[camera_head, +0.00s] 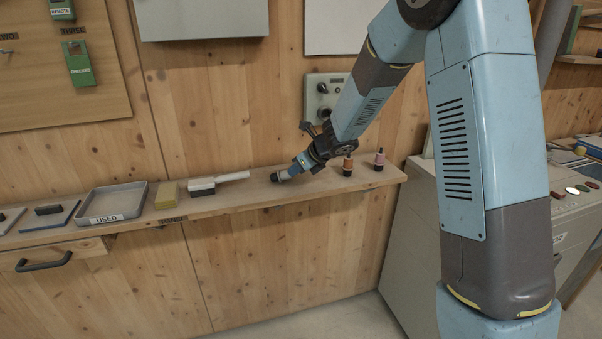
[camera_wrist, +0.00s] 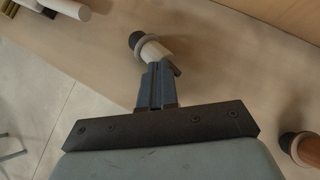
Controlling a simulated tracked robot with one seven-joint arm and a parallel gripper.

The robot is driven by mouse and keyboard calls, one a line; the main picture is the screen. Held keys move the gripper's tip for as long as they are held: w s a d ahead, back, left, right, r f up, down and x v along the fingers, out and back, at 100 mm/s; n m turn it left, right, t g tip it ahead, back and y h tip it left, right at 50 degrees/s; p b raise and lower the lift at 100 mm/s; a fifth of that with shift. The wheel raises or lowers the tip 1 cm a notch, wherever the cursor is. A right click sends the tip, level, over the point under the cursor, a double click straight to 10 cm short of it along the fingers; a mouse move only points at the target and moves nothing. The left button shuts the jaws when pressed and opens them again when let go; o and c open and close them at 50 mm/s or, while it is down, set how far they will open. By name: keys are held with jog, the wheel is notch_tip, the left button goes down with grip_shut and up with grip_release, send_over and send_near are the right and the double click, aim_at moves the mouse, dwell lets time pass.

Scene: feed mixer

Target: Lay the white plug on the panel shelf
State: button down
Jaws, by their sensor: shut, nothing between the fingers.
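The white plug (camera_wrist: 154,50), with a pale ring and a dark end, lies right at my fingertips in the wrist view. In the head view it shows as a small pale and dark piece (camera_head: 281,176) at the shelf's surface, partly hidden by my gripper. My gripper (camera_head: 299,165) is low over the wooden panel shelf (camera_head: 240,200), pointing down and left. In the wrist view its blue fingers (camera_wrist: 155,72) are shut with nothing between them. I cannot tell whether they touch the plug.
A white-handled brush (camera_head: 232,176), a yellow block (camera_head: 166,195) and a grey tray marked USED (camera_head: 146,198) lie to the left. A control panel (camera_head: 318,92) is on the wall behind.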

jog(key=shift+s, duration=0.1)
jog(key=s+d, duration=0.2)
jog(key=d, duration=0.1)
jog(key=shift+s+d, duration=0.1)
jog(key=shift+s, duration=0.2)
jog(key=v, duration=0.9)
jog(key=shift+d+r, duration=0.25)
